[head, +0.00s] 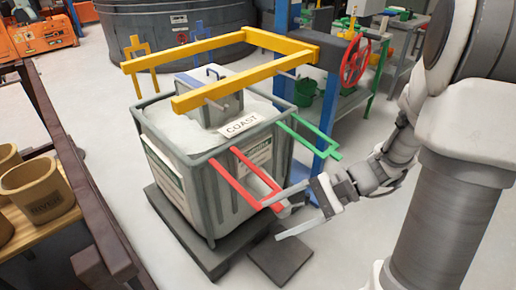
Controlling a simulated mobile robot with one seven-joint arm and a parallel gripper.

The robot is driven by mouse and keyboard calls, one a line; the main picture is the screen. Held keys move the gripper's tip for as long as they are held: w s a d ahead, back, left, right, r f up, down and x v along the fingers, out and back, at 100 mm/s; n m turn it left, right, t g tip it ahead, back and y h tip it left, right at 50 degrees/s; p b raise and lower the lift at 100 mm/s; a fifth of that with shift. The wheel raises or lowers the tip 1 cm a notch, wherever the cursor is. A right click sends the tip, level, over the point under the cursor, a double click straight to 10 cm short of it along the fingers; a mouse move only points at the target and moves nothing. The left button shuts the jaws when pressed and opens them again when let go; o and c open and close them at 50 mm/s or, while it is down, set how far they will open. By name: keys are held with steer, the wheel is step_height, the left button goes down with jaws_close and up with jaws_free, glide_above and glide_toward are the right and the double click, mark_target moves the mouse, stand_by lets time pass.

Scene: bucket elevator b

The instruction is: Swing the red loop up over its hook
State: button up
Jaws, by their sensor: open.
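The red loop (238,181) is a flat U-shaped bar fixed at the rim of the grey bin (232,200). It hangs outward and down from the bin's near right side, its closed end low by my gripper. My gripper (274,219) is open at that end, its fingers apart. One finger lies close to the loop's end; I cannot tell whether they touch. A yellow frame (200,95) stands above the bin. The loop is clear of the frame.
A green loop (312,136) sticks out from the bin's right side. A blue post (329,110) and red handwheel (355,62) stand behind. A dark railing (75,150) and wooden shelf with pots are at left.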

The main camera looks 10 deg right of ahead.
steer(key=w+d+f+m+t+y+b, duration=0.2)
steer(key=w+d+f+m+t, duration=0.1)
steer(key=f+m, duration=0.15)
steer(key=w+d+f+m+t+y+b, duration=0.1)
steer(key=w+d+f+m+t+b, duration=0.15)
steer(key=f, duration=0.35)
steer(key=m+t+h+b, duration=0.4)
steer(key=m+t+h, duration=0.1)
steer(key=m+t, duration=0.45)
glide_toward(276, 207)
steer(key=shift+m, duration=0.35)
steer(key=x, duration=0.3)
steer(key=b+x, duration=0.1)
steer(key=x, duration=0.3)
steer(key=f+b+x, duration=0.1)
steer(key=x, duration=0.2)
steer(key=shift+w+d, duration=0.1)
steer(key=shift+w, duration=0.35)
jaws_close()
